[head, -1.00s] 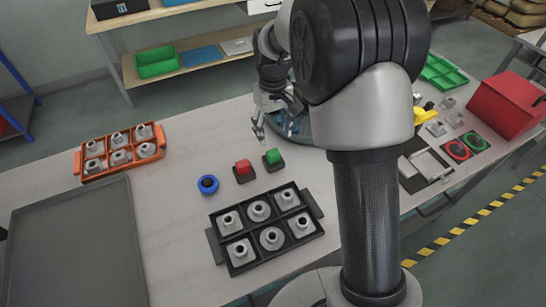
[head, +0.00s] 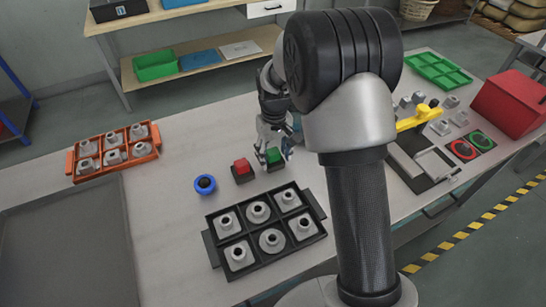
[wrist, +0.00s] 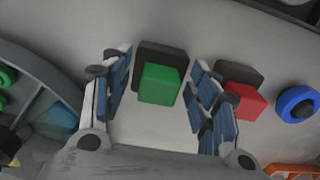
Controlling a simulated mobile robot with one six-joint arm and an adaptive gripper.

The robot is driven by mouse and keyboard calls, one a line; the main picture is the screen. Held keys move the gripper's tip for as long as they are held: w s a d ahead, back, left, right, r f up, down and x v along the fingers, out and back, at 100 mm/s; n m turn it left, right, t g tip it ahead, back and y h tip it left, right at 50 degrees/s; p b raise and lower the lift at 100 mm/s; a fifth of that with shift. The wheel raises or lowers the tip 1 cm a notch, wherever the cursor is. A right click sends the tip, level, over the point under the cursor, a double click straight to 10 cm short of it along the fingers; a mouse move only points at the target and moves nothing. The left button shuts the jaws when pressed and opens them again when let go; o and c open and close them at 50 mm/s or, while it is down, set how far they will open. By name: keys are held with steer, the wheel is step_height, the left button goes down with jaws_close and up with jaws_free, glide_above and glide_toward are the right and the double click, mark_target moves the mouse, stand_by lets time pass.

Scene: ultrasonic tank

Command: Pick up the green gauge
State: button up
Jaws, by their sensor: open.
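The green gauge (head: 274,156) is a green block on a dark square base, standing on the table behind the black tray. In the wrist view the green gauge (wrist: 160,84) lies ahead, between my gripper's two spread fingers. My gripper (head: 272,150) is open and empty, just above and around the gauge. In the wrist view my gripper (wrist: 158,92) shows a finger on each side of it, with gaps. The right finger is near the red gauge's base. I cannot tell how far the fingertips are above the table.
A red gauge (head: 242,165) on a dark base stands close to the left, with a blue ring (head: 205,184) beyond it. A black tray (head: 212,251) of metal parts is in front. An orange tray (head: 73,177) is at left. A round tank (wrist: 62,62) shows at the wrist view's left.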

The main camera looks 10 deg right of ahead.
steer(key=c, duration=1.2)
steer(key=shift+o, duration=0.2)
